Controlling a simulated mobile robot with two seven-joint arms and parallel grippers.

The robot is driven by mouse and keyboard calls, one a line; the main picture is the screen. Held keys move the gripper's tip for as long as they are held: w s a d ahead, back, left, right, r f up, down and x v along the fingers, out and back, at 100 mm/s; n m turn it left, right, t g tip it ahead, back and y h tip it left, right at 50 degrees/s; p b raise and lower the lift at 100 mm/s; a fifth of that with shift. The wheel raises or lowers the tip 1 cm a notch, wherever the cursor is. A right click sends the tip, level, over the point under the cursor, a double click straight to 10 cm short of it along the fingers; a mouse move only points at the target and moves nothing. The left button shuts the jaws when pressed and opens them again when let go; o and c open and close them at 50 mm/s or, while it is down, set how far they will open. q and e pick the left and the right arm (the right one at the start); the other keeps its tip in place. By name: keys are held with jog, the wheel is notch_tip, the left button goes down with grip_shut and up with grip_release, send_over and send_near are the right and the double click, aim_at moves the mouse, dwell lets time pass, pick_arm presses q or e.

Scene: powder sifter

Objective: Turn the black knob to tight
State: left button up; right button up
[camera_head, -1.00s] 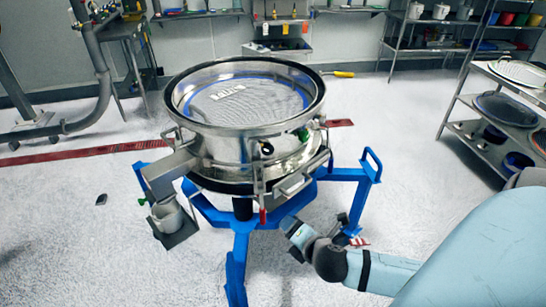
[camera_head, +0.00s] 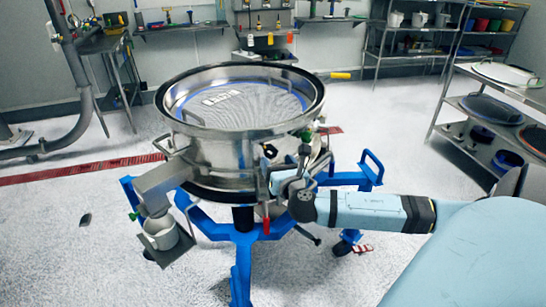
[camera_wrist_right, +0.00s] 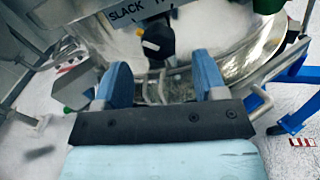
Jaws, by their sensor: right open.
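The black knob (camera_wrist_right: 157,42) shows in the right wrist view on the sifter's steel side, below a label reading "SLACK" and a partly cut-off word. It has a small yellow-orange mark. In the head view the knob (camera_head: 270,151) is small, on the front of the round steel sifter (camera_head: 222,150). My right gripper (camera_wrist_right: 163,66) is open, its two blue fingers apart, pointing at the sifter. The knob appears beyond and between the fingertips, with nothing held. In the head view my right gripper (camera_head: 287,178) is close to the sifter's front right side. My left gripper is not in view.
The sifter stands on a blue frame (camera_head: 240,262). A spout on its left leads to a cup (camera_head: 160,232) on a small platform. Metal shelves (camera_head: 505,125) stand at the right. The white floor is open to the left and front.

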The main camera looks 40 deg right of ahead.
aim_at(272, 155)
jog(key=shift+x, duration=1.7)
jog(key=c, duration=0.9)
